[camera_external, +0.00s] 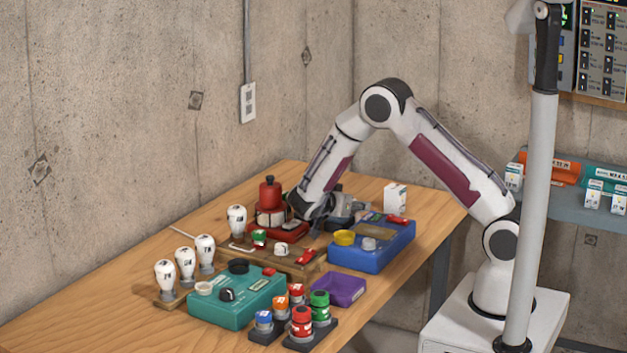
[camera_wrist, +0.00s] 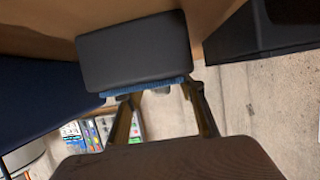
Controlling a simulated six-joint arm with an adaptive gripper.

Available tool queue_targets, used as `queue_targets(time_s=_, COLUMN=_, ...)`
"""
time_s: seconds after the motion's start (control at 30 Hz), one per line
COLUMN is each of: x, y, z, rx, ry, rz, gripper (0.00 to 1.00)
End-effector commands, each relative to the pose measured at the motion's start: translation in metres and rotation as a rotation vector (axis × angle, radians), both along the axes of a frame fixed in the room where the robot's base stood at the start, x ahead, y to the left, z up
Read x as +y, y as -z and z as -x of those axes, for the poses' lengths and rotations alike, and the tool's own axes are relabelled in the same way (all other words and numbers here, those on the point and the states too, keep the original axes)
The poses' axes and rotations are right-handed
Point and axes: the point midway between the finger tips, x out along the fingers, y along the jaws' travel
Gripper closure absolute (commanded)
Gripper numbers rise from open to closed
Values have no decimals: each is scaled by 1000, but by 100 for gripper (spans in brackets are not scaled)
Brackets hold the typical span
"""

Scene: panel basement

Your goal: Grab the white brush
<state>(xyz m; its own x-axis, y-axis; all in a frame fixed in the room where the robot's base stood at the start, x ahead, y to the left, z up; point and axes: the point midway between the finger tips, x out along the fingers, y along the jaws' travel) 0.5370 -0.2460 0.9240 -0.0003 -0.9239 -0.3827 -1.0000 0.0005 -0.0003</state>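I cannot make out a white brush for certain in either view. In the wrist view a dark grey rounded block (camera_wrist: 135,50) with a blue, fuzzy-looking strip (camera_wrist: 150,87) along its lower edge is close in front of my gripper (camera_wrist: 158,93). My two fingers stand apart, with background showing between them. Their tips end near the blue strip; contact is unclear. In the external view my gripper (camera_external: 308,208) is low over the back of the table, between a red device (camera_external: 278,230) and grey items (camera_external: 350,207). The fingers are hard to see there.
The wooden table (camera_external: 130,325) is crowded: several white bulbs (camera_external: 236,220), a teal box (camera_external: 235,310), a blue box (camera_external: 370,258), a purple tray (camera_external: 345,289), several coloured buttons (camera_external: 302,321) and a white box (camera_external: 395,197). Bare wood shows at the front left.

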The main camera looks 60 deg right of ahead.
Motion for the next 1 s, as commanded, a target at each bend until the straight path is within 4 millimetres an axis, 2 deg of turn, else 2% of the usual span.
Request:
queue_targets(time_s=0.2, x=0, y=0, z=0, rx=0, ry=0, rz=0, gripper=61)
queue_targets(time_s=0.23, x=0, y=0, z=0, rx=0, ry=0, rz=0, gripper=64)
queue_targets(time_s=0.37, x=0, y=0, z=0, rx=0, ry=0, rz=0, gripper=97)
queue_targets(time_s=0.4, x=0, y=0, z=0, rx=0, ry=0, rz=0, gripper=100)
queue_targets(time_s=0.77, x=0, y=-1, z=0, rx=0, ry=-1, rz=0, gripper=100)
queue_targets(time_s=1.0, x=0, y=-13, z=-1, rx=-3, ry=-1, rz=0, gripper=100)
